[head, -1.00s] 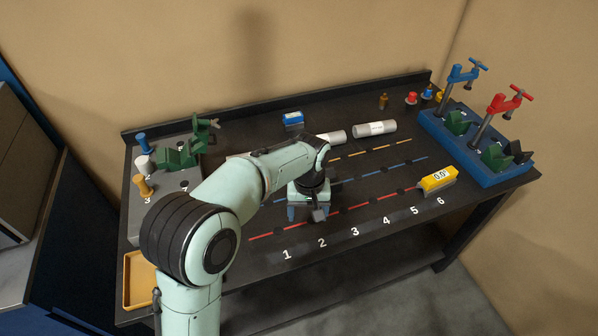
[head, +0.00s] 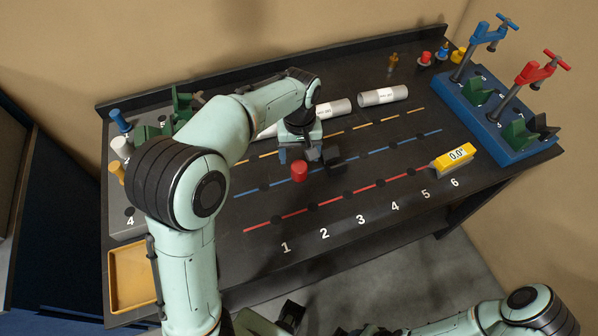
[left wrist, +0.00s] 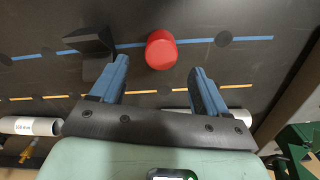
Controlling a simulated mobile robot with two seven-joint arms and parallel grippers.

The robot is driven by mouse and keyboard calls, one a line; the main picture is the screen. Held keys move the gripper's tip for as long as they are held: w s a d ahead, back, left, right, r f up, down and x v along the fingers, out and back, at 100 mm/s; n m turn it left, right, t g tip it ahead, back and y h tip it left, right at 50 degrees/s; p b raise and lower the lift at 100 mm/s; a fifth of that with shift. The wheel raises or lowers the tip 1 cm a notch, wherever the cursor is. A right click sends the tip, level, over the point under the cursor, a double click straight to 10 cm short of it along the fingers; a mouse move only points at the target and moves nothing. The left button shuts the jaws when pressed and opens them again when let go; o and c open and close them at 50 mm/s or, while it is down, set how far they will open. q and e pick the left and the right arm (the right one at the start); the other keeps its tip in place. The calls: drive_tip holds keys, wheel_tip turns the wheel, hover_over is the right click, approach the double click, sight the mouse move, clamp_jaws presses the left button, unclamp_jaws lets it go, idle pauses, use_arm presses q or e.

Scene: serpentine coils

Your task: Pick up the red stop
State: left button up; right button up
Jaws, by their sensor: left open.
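A short red cylinder, the red stop (head: 299,171), stands on the blue line of the black table, just in front of my left gripper (head: 301,155). In the left wrist view the red stop (left wrist: 161,50) shows beyond and between the blue fingertips. The fingers (left wrist: 160,66) are wide apart with nothing between them. I cannot tell how high the fingertips are above the table. A black block (head: 331,159) is just right of the gripper; it also shows left of the fingers in the left wrist view (left wrist: 90,42). My right gripper is not clearly seen.
A yellow gauge block (head: 455,157) sits at the red line's right end. White tubes (head: 383,95) lie behind. Clamps stand on a blue base (head: 497,125) at right. A yellow tray (head: 133,279) is front left. Another red piece (head: 426,58) stands back right.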

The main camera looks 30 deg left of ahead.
sight(299, 166)
use_arm(q)
drive_tip(key=shift+f, duration=0.85)
wheel_tip(299, 166, down, 5)
drive_tip(key=shift+s+f+b, duration=0.1)
drive_tip(key=shift+s+b, duration=0.05)
drive_tip(key=shift+b, duration=0.3)
clamp_jaws()
